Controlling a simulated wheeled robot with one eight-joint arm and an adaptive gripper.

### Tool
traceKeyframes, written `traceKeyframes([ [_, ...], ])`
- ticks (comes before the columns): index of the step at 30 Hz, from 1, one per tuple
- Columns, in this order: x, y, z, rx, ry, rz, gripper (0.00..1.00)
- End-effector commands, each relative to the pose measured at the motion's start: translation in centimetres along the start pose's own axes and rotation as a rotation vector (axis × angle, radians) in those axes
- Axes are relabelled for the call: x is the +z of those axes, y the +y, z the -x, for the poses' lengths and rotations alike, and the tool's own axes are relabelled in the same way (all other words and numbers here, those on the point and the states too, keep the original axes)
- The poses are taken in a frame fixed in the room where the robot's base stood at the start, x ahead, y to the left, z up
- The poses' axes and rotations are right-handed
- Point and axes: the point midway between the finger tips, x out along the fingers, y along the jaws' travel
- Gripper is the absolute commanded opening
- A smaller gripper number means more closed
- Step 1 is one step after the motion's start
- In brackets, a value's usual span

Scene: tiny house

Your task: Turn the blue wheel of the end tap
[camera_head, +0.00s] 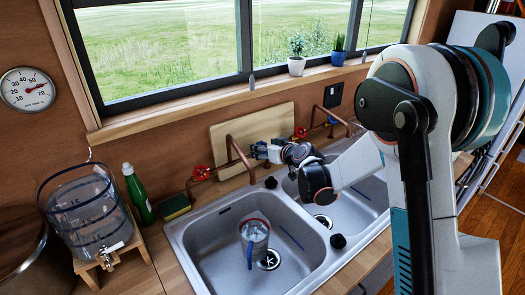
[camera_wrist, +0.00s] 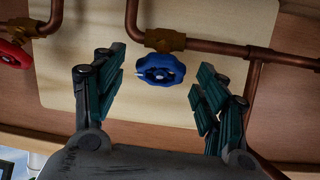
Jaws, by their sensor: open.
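The blue wheel (camera_wrist: 160,70) of a tap shows in the wrist view, fixed to a brass fitting on a copper pipe. My gripper (camera_wrist: 158,78) is open, with one dark green finger left of the wheel and one right of it. There is a visible gap on both sides in the picture. I cannot tell how far the fingertips reach in depth. In the head view my gripper (camera_head: 262,151) is at the copper pipes behind the sink, in front of the cutting board, and the blue wheel cannot be made out there.
A red wheel (camera_head: 200,172) is left of my gripper; another red wheel (camera_head: 300,131) is right of it. A copper spout (camera_head: 232,148) stands close to the gripper. The double sink (camera_head: 205,248) holds a clear cup (camera_head: 255,238). A water dispenser (camera_head: 82,208) and green bottle (camera_head: 136,192) stand left.

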Motion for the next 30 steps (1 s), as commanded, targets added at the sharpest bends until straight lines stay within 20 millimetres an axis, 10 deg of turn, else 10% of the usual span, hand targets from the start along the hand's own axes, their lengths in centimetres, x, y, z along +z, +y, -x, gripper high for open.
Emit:
traceKeyframes([
  [15,0.0,0.0,-2.0,0.000,0.000,-0.001,0.66],
  [22,0.0,0.0,-2.0,0.000,0.000,-0.001,0.21],
  [30,0.1,0.1,-2.0,-0.018,-0.002,0.031,0.21],
])
